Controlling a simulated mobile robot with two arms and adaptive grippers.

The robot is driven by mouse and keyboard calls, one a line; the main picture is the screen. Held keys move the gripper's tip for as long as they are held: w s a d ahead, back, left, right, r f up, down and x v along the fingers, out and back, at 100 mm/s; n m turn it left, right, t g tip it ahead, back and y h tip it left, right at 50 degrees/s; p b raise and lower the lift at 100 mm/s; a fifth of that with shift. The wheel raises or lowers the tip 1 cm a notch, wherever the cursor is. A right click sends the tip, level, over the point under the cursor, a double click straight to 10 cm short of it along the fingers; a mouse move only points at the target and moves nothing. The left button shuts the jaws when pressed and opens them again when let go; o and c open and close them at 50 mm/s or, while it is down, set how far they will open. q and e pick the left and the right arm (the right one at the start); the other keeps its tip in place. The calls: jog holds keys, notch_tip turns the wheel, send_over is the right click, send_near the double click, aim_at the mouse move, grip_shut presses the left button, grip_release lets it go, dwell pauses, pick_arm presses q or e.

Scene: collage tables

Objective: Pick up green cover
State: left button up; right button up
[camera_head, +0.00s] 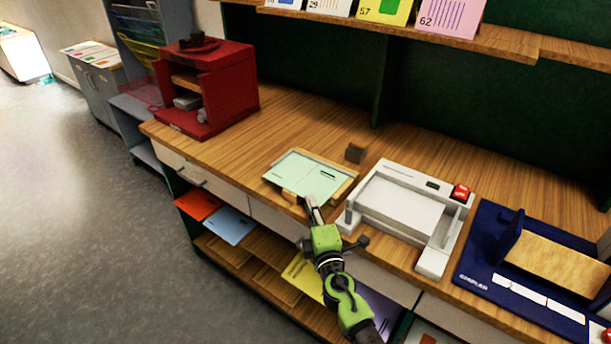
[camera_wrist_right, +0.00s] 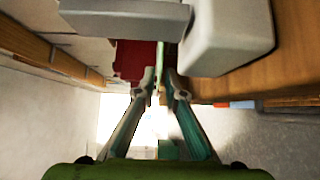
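The green cover (camera_head: 306,176) is a thin pale green sheet lying in a shallow wooden tray (camera_head: 345,190) on the desk. My right gripper (camera_head: 313,206) is at the front edge of the cover. In the right wrist view its fingers (camera_wrist_right: 159,86) are close together, with the thin greenish edge of the cover (camera_wrist_right: 160,58) between them. They look shut on that edge, though the contact itself is too small to see clearly. My left gripper is not in view.
A white machine with a red button (camera_head: 400,205) stands close to the right of the tray. A red cabinet (camera_head: 225,90) stands at left, and a blue device (camera_head: 530,270) at right. Desk between cabinet and tray is clear.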

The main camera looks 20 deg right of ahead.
jog(key=shift+w+d, duration=0.2)
jog(key=shift+w, duration=1.35)
jog(key=shift+c, duration=0.2)
grip_shut()
jog(key=shift+r, duration=0.15)
